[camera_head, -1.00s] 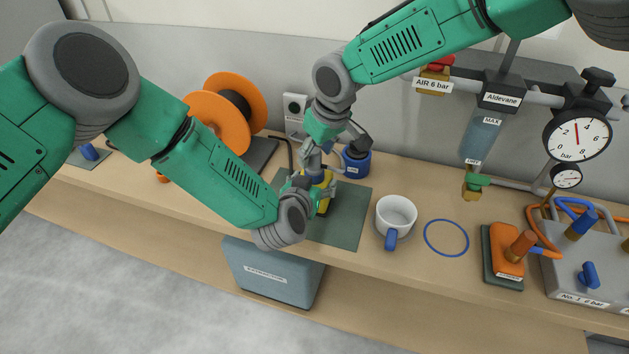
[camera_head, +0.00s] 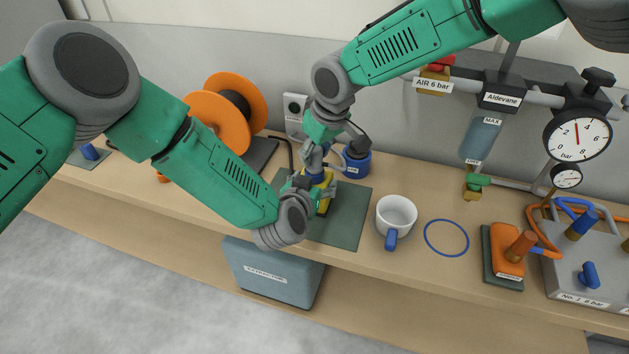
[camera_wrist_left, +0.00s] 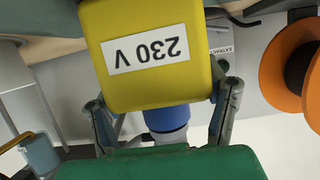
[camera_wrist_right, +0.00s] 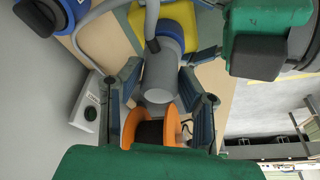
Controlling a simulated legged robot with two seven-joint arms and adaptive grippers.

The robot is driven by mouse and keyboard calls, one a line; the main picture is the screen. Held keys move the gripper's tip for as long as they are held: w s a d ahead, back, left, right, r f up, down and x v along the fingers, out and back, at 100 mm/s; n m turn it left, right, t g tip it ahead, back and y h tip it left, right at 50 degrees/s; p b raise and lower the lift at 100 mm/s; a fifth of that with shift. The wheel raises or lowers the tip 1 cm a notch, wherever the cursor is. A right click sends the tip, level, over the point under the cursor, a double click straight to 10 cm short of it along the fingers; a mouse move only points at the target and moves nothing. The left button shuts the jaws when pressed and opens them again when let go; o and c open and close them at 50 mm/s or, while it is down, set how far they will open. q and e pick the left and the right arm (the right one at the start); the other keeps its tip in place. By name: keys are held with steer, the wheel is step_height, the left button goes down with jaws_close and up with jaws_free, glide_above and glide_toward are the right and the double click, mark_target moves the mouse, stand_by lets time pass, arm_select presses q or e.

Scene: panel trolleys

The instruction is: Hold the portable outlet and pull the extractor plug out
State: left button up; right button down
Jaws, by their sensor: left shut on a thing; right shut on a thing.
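The portable outlet (camera_head: 325,203) is a yellow block above the dark green mat. In the left wrist view it fills the top middle as a yellow box (camera_wrist_left: 135,85) marked 230 V. My left gripper (camera_head: 308,188) is shut on it, one finger on each side. The extractor plug shows in the right wrist view as a grey cylinder (camera_wrist_right: 162,75) with a blue part beside the yellow outlet. My right gripper (camera_wrist_right: 165,100) is shut on the plug, above the left one. Blue also shows behind the outlet in the left wrist view. I cannot tell how deep the plug sits.
A white mug (camera_head: 397,212) and a blue ring (camera_head: 446,238) lie right of the mat (camera_head: 350,218). An orange reel (camera_head: 205,122) is at the left. A grey box (camera_head: 265,278) labelled extractor is below the bench top.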

arm_select(q)
steer(key=shift+a+f, duration=0.1)
steer(key=shift+f, duration=0.1)
arm_select(e)
steer(key=shift+w+r, duration=0.1)
steer(key=shift+r, duration=0.2)
steer(key=shift+r, duration=1.45)
steer(key=shift+r, duration=2.5)
arm_select(q)
steer(key=shift+r, duration=0.1)
arm_select(e)
steer(key=s, duration=1.4)
steer(key=shift+s, duration=0.1)
arm_select(q)
steer(key=o, duration=1.6)
arm_select(e)
steer(key=shift+a, duration=0.1)
